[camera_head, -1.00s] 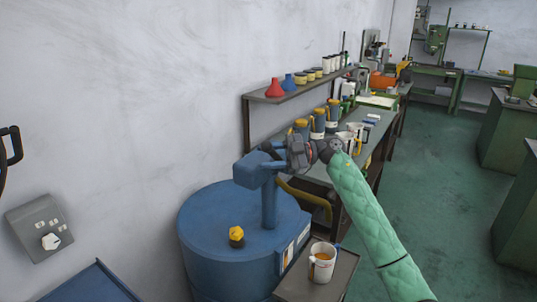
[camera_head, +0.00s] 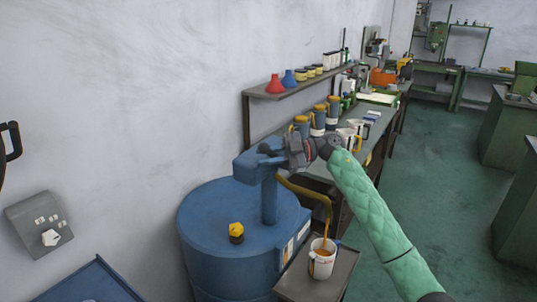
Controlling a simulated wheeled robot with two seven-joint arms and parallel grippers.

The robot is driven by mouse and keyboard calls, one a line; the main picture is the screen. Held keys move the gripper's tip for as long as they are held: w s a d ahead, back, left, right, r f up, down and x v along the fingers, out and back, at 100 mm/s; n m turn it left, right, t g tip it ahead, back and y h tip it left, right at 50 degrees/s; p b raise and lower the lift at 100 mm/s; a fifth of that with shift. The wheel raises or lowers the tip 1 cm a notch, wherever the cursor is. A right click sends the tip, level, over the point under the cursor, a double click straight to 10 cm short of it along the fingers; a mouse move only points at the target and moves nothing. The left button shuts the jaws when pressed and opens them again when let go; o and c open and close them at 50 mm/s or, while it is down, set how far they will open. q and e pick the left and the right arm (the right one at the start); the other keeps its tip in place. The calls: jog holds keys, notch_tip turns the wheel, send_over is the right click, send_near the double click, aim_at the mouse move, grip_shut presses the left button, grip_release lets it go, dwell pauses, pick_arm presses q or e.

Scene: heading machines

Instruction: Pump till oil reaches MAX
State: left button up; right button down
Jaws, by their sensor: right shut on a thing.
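A blue drum (camera_head: 205,225) stands against the wall with a blue hand pump (camera_head: 269,200) on its top. My right gripper (camera_head: 292,152) is shut at the pump head, on what looks like the pump's handle; the gripper hides most of the handle. A yellow spout (camera_head: 305,190) curves from the pump to the right and down. An orange-brown oil stream (camera_head: 326,228) falls from it into a white jug (camera_head: 320,268). Oil shows inside the jug; its level against any MAX mark is too small to read. My left gripper is not seen.
The jug stands upright on a small grey stand (camera_head: 338,276) beside the drum. A yellow cap (camera_head: 236,231) sits on the drum lid. Behind is a workbench (camera_head: 358,160) with more jugs, under a wall shelf (camera_head: 275,95). The green floor at right is clear.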

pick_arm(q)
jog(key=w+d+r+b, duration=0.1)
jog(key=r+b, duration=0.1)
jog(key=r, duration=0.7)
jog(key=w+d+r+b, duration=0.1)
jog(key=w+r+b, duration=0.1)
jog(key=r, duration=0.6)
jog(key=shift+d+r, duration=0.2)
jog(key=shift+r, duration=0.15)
pick_arm(e)
notch_tip(320, 180, down, 10)
jog(key=s+a+n+t+h, duration=0.1)
jog(key=s+n+t+h, duration=0.1)
jog(key=n+h, duration=0.2)
jog(key=shift+s+a+r+n+t+h, duration=0.2)
jog(key=shift+a+n+t+h, duration=0.15)
jog(key=shift+h, duration=0.25)
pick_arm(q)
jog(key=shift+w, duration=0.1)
pick_arm(e)
jog(key=c, duration=1.3)
grip_release()
jog(key=shift+w, duration=0.1)
jog(key=shift+d+r, duration=0.1)
jog(key=shift+d, duration=0.05)
